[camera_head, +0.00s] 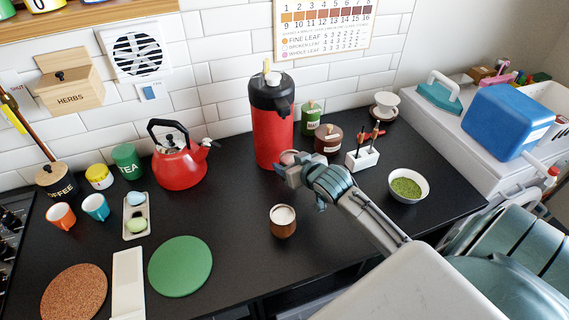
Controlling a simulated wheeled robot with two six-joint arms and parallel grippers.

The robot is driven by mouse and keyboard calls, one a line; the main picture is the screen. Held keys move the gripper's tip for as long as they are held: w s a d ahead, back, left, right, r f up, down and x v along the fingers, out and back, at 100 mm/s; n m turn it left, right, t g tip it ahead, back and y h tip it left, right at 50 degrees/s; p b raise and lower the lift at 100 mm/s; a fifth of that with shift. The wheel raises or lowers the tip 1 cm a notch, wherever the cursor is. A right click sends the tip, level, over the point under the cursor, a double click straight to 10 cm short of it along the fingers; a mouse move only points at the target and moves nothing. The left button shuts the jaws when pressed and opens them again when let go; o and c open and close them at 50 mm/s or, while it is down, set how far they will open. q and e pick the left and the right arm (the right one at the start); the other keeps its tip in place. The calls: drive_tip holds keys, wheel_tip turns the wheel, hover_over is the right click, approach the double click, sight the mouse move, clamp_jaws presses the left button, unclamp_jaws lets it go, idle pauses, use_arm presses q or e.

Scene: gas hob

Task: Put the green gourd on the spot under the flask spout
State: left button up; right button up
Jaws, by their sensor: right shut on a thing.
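The red flask (270,135) stands upright near the back wall, its black spout (285,108) facing front right. My right gripper (283,165) is close in front of the flask's lower right side, under the spout. It is shut on a small round thing with a pinkish top (289,157), which looks like the gourd. Its sides are mostly hidden by the gripper, so I cannot see a green colour or whether it touches the counter. The spot under the spout is hidden. A brown gourd (283,228) with a pale top stands nearer the front. My left gripper is not in view.
A red kettle (180,170) stands left of the flask.

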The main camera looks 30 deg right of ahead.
sight(286, 158)
drive_tip(key=w, duration=0.3)
drive_tip(key=shift+w+d+f, duration=0.1)
drive_tip(key=shift+f, duration=0.1)
drive_tip(key=shift+f+p, duration=0.5)
drive_tip(key=shift+f, duration=1.2)
drive_tip(key=shift+f, duration=0.15)
drive_tip(key=o, duration=1)
drive_tip(key=shift+c, duration=0.2)
drive_tip(key=v, duration=1.2)
drive_tip(key=shift+b, duration=0.45)
